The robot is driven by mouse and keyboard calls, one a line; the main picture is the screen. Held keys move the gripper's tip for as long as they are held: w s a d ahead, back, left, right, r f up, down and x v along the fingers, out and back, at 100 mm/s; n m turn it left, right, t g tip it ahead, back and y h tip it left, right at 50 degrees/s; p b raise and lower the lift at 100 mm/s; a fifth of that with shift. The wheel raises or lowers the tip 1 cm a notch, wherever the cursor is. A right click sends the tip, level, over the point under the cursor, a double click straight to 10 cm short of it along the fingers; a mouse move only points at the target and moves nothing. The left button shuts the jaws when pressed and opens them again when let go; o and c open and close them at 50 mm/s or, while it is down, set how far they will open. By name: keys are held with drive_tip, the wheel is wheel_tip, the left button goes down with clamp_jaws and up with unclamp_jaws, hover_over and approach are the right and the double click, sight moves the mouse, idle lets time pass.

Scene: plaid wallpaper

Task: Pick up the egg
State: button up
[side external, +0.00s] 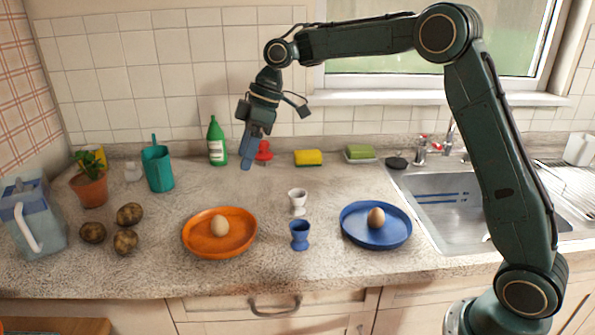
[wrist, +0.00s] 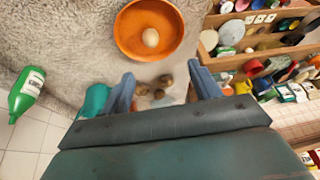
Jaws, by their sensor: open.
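A pale egg (side external: 220,226) rests in an orange dish (side external: 220,249) left of centre on the counter. A brown egg (side external: 376,218) rests in a blue dish (side external: 350,228) to the right. My gripper (side external: 250,157) hangs above the back of the counter, pointing down, apart from both eggs. In the wrist view my gripper (wrist: 163,84) has its two blue fingers spread with nothing held between them. The pale egg (wrist: 150,37) in the orange dish (wrist: 128,40) shows ahead of the fingertips. The brown egg is not in the wrist view.
A white egg cup (side external: 297,201) and a blue egg cup (side external: 300,235) stand between the dishes. Several potatoes (side external: 125,241) lie left. A green bottle (side external: 216,142), teal container (side external: 158,170) and yellow sponge (side external: 308,158) line the back. The sink (side external: 440,226) is right.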

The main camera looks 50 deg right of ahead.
drive_tip(key=n, duration=0.2)
approach(221, 220)
drive_tip(key=shift+g, duration=0.4)
drive_tip(key=shift+w+a+f, duration=0.15)
drive_tip(key=shift+w+f, duration=0.2)
drive_tip(key=shift+f, duration=0.55)
drive_tip(key=shift+w+a+f, duration=0.1)
drive_tip(key=shift+w+f, duration=0.3)
drive_tip(key=shift+f, duration=0.5)
drive_tip(key=shift+w+a+f, duration=0.15)
drive_tip(key=shift+w+f, duration=0.2)
drive_tip(key=shift+f, duration=0.55)
drive_tip(key=shift+x, duration=2.6)
drive_tip(key=shift+a, duration=0.1)
drive_tip(key=c, duration=0.7)
